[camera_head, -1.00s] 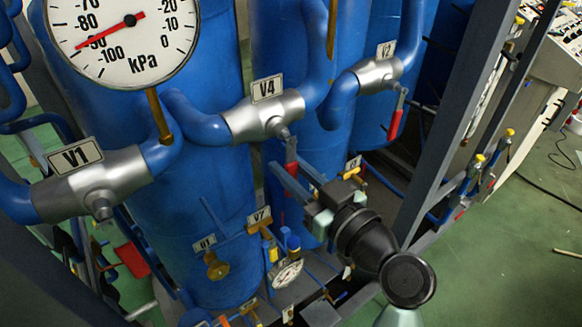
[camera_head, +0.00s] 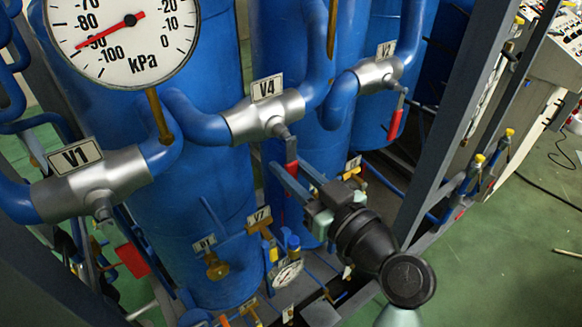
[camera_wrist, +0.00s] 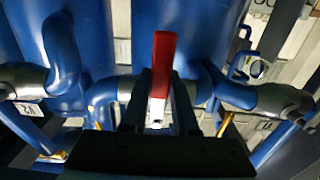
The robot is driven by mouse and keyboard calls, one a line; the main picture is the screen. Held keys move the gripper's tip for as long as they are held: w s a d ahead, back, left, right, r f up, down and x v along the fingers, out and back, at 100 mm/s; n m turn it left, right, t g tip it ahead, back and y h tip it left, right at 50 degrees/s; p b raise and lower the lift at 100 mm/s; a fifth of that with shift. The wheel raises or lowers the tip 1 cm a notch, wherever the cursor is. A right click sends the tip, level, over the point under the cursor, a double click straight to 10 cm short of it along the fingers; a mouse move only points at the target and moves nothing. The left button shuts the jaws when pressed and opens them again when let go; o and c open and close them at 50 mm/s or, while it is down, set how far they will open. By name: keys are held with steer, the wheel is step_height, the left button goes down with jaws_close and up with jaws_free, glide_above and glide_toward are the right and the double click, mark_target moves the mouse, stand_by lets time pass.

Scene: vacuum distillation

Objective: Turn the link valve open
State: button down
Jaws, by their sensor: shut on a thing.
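The V4 valve (camera_head: 262,116) is a silver body on the blue pipe between two tanks, with a V4 plate on top. Its red-gripped lever (camera_head: 291,150) hangs down from the stem. In the wrist view the red lever (camera_wrist: 163,62) stands between my two fingers. My gripper (camera_head: 287,169) is shut on this lever; the fingers (camera_wrist: 160,95) flank it in the wrist view. The fingers hide part of the lever in the head view.
The V1 valve (camera_head: 92,186) is at the left and the V2 valve (camera_head: 378,75) at the upper right, with its own red lever (camera_head: 395,124). A pressure gauge (camera_head: 122,40) fills the upper left. Grey frame posts (camera_head: 450,125) stand right. Small valves and pipes lie below.

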steer(key=shift+f+b, duration=0.1)
steer(key=shift+b, duration=0.4)
steer(key=b, duration=0.2)
steer(key=n+b, duration=0.1)
steer(key=shift+w+d+f+n+b, duration=0.2)
steer(key=shift+w+d+n+b, duration=0.05)
steer(key=shift+d+n+b, duration=0.1)
steer(key=shift+w+d+r+n+b, duration=0.6)
steer(key=shift+r+n+b, duration=0.4)
steer(key=shift+n+b, duration=2.15)
steer(key=shift+w+d+r+n+b, duration=0.35)
steer(key=shift+d+r+n+b, duration=0.55)
steer(key=shift+n+b, duration=2.15)
steer(key=shift+w+d+r+n+b, duration=0.5)
steer(key=shift+r+n+b, duration=0.85)
steer(key=shift+b, duration=3.35)
steer(key=shift+f, duration=0.2)
steer(key=c, duration=0.7)
jaws_free()
